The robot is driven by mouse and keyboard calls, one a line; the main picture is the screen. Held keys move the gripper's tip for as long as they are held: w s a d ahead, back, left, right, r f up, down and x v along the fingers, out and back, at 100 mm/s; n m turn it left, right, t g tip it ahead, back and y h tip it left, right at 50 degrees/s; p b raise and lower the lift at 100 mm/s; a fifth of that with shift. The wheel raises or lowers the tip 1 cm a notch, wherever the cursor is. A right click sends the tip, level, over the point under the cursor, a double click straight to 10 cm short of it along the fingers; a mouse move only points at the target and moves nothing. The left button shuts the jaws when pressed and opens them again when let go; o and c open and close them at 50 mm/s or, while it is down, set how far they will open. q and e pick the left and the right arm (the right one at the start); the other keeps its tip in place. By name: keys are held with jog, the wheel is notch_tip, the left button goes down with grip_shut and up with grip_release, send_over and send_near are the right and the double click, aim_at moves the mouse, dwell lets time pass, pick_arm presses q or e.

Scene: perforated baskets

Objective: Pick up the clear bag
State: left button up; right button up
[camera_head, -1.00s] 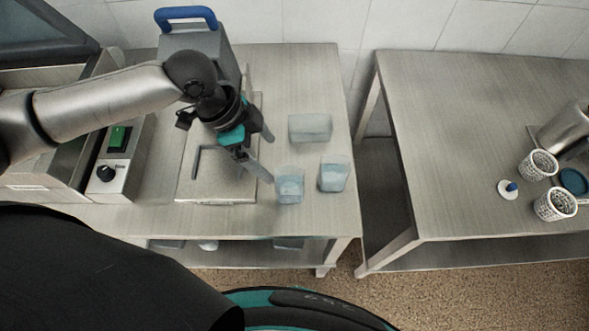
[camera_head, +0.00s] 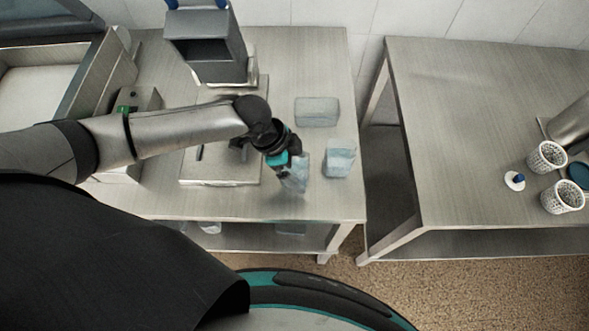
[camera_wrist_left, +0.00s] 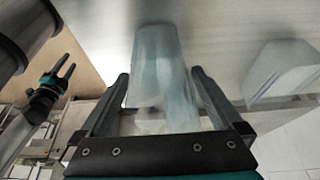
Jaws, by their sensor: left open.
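A clear, pale blue bag (camera_head: 300,174) stands on the left metal table near its front right, partly hidden by my left gripper (camera_head: 289,178). In the left wrist view this bag (camera_wrist_left: 158,62) lies between the two spread fingers of my left gripper (camera_wrist_left: 160,76), which is open. I cannot tell whether the fingers touch it. A second clear bag (camera_head: 340,163) stands just to the right and also shows in the left wrist view (camera_wrist_left: 282,72). My right gripper (camera_wrist_left: 66,70) shows small at the left of the wrist view, with its fingers apart.
A pale, clear block-like pack (camera_head: 317,111) lies behind the bags. A grey device (camera_head: 208,50) and a flat metal plate (camera_head: 215,180) are to the left. A gap separates the right table (camera_head: 460,120), which holds white perforated baskets (camera_head: 547,157).

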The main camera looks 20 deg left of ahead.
pick_arm(q)
jog(key=shift+d+f, duration=0.15)
jog(key=shift+f, duration=0.25)
jog(key=c, duration=1.5)
